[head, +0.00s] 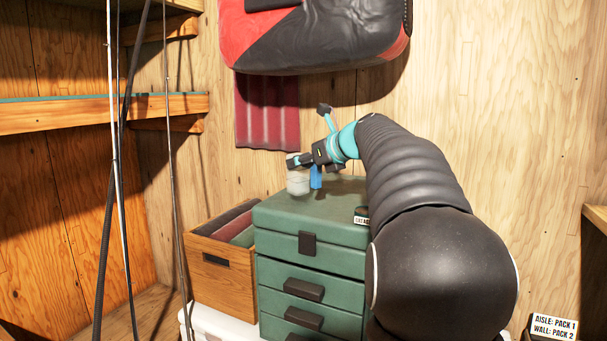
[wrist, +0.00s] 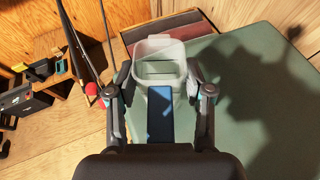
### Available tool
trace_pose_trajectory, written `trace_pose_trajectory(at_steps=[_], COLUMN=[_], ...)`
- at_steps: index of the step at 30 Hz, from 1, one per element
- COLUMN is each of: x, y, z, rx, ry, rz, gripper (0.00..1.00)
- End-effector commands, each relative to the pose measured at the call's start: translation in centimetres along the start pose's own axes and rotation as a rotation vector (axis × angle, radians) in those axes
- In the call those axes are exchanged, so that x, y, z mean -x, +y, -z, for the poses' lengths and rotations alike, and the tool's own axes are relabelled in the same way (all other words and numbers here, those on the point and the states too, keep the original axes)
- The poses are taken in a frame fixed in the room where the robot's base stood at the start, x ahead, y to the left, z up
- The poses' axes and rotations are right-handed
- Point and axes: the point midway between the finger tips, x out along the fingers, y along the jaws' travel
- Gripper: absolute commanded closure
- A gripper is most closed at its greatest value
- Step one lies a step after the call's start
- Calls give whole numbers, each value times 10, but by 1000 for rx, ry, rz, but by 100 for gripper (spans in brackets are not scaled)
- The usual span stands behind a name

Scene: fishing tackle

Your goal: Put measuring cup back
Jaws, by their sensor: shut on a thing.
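The measuring cup (head: 298,182) is a translucent whitish cup with a blue handle (head: 316,178). It is between the fingers of my gripper (head: 310,160), by the back left part of the green tackle chest's top (head: 310,208). In the wrist view, the cup (wrist: 160,52) is upright and looks empty, with its blue handle (wrist: 159,115) pointing toward my wrist. My gripper (wrist: 160,85) is shut on it, one finger on each side. I cannot tell whether its base touches the chest.
A wooden crate (head: 222,280) with folded cloths stands left of the chest. Thin rods (head: 118,150) stand at the left in front of a wall shelf (head: 90,112). A red and black bag (head: 320,40) hangs above. Most of the chest top looks clear.

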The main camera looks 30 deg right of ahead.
Motion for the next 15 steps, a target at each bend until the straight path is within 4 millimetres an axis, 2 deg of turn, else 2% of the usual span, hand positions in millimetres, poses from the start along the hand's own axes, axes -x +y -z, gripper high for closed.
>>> trace_pose_trajectory(at_steps=[1,5,15], x=[-4,-9,-10], y=[0,0,0], z=[10,23,26], rx=[-1,0,1], ry=[2,0,0], rz=[0,1,1], gripper=[96,96,96])
